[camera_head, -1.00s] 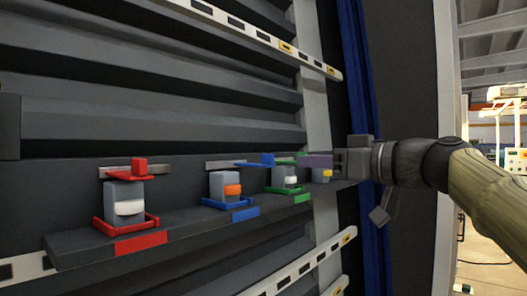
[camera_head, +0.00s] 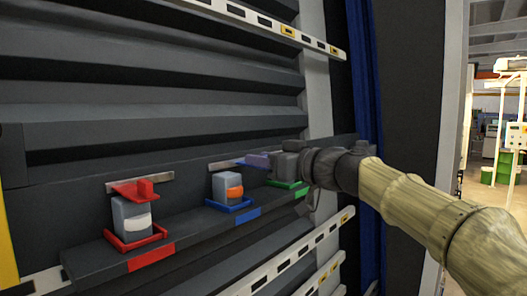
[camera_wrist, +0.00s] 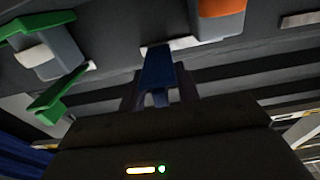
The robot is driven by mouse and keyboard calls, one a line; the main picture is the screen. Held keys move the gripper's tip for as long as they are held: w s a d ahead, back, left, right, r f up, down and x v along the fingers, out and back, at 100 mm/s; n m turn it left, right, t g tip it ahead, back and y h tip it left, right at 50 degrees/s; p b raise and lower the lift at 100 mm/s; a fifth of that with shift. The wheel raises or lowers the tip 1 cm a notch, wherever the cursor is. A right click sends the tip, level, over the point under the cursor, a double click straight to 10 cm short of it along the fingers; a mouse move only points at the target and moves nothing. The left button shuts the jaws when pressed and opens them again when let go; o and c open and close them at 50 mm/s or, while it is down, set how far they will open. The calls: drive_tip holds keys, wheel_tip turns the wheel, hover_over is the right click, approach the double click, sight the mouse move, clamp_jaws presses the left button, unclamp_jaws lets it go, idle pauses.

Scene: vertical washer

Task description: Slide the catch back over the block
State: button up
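The blue catch (camera_head: 247,162) sits on its rail to the right of the grey block with an orange band (camera_head: 228,188), not over it. The block stands in a blue holder (camera_head: 231,206) on the shelf. In the wrist view, the blue catch (camera_wrist: 158,66) lies between the two dark fingers of my gripper (camera_wrist: 160,92), and the orange-banded block (camera_wrist: 221,10) is at the top right. The fingers stand apart around the catch's tab, with what looks like a gap on each side. In the head view, my gripper hides part of the catch.
A red catch (camera_head: 134,190) sits over a white-banded block (camera_head: 131,214) at the left. The green station is mostly behind my gripper; its green catch (camera_wrist: 60,97) and block (camera_wrist: 58,48) show close by in the wrist view. The shelf front (camera_head: 190,240) is clear.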

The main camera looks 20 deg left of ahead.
drive_tip(key=shift+c, duration=0.2)
clamp_jaws()
